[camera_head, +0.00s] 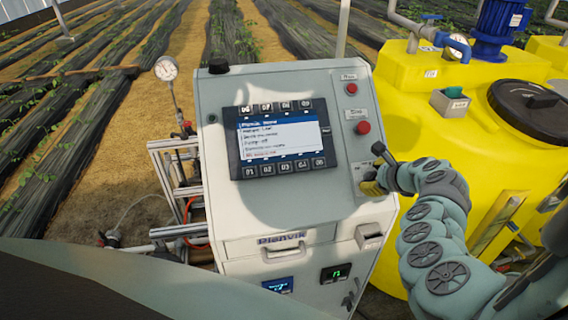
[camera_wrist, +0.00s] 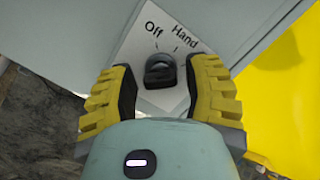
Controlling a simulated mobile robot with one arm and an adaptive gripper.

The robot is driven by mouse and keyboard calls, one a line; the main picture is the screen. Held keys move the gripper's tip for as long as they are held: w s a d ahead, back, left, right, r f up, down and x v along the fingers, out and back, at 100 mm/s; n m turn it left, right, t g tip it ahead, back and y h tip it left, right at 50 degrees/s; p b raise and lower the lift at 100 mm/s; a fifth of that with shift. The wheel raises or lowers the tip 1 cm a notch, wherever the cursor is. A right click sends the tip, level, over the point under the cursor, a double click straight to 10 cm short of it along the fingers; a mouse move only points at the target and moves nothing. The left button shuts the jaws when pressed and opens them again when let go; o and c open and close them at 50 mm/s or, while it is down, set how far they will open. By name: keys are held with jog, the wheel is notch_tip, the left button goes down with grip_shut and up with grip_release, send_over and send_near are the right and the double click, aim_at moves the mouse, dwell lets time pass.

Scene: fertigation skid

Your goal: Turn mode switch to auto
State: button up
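The mode switch is a small black knob (camera_wrist: 160,72) on a white label plate (camera_wrist: 160,28) in the wrist view. The words "Off" and "Hand" are readable; no "Auto" label shows. I cannot tell clearly which mark the knob points to. My gripper (camera_wrist: 163,82) has its yellow-and-black fingers on either side of the knob, with a narrow gap visible on both sides, so it is open around it.
The grey control cabinet (camera_head: 235,210) carries a screen panel (camera_head: 281,139) with buttons. A red button (camera_head: 363,128) and a smaller red one (camera_head: 351,89) sit above the gripper. A yellow tank (camera_head: 430,100) stands close on the right. Metal framing (camera_head: 180,190) is on the left.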

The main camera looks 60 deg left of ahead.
jog(key=shift+o, duration=0.9)
jog(key=shift+d+r, duration=0.2)
jog(key=shift+r, duration=0.15)
jog(key=v, duration=1.1)
jog(key=shift+s, duration=0.2)
jog(key=shift+d, duration=0.1)
jog(key=shift+w, duration=0.1)
